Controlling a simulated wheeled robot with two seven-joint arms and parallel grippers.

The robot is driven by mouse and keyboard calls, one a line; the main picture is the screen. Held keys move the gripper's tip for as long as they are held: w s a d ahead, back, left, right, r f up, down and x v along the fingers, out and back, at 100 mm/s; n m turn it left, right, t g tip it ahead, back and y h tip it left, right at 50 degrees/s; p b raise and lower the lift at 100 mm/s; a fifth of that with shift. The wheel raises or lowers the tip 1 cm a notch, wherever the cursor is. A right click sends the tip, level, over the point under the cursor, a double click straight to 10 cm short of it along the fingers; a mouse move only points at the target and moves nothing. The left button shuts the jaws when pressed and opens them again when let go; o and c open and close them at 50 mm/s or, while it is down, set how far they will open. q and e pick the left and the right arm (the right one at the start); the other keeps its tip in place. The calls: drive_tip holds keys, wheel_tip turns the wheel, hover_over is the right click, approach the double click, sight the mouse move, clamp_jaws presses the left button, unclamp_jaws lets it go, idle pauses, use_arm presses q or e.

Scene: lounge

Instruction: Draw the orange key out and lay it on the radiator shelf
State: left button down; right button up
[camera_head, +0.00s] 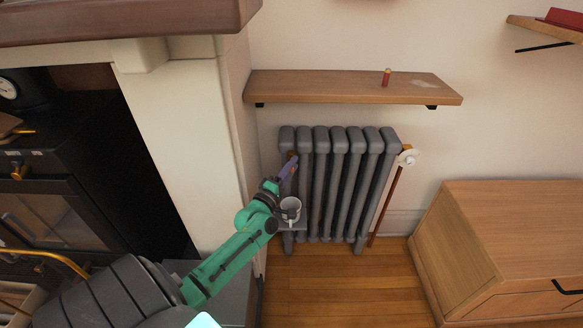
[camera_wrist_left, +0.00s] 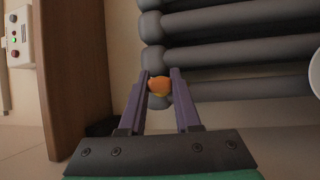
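The orange key (camera_wrist_left: 159,86) shows between the fingertips of my left gripper (camera_wrist_left: 160,76) in the wrist view, in front of the grey radiator (camera_wrist_left: 235,55). It spans the gap between the purple fingers, but I cannot tell whether they press on it. In the head view the left gripper (camera_head: 290,165) reaches up to the radiator's upper left end, and a small orange-gold bit shows at the fingertips. The wooden radiator shelf (camera_head: 330,86) is on the wall above the radiator (camera_head: 335,190). My right gripper is not in view.
A small red cylinder (camera_head: 386,77) stands on the shelf's right half; its left half is clear. A white mug (camera_head: 290,208) is close beside my left wrist. The fireplace surround (camera_head: 190,130) is left of the radiator, and a wooden cabinet (camera_head: 500,240) is at right.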

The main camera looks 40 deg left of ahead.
use_arm(q)
drive_tip(key=shift+s+d+p, duration=0.45)
drive_tip(key=shift+s+d, duration=0.05)
drive_tip(key=shift+s, duration=0.15)
drive_tip(key=shift+s+d+p, duration=0.35)
drive_tip(key=shift+s, duration=0.15)
drive_tip(key=shift+s, duration=0.1)
drive_tip(key=s+d+p, duration=0.2)
drive_tip(key=s, duration=0.1)
drive_tip(key=shift+d, duration=0.2)
drive_tip(key=shift+d, duration=0.1)
idle(0.6)
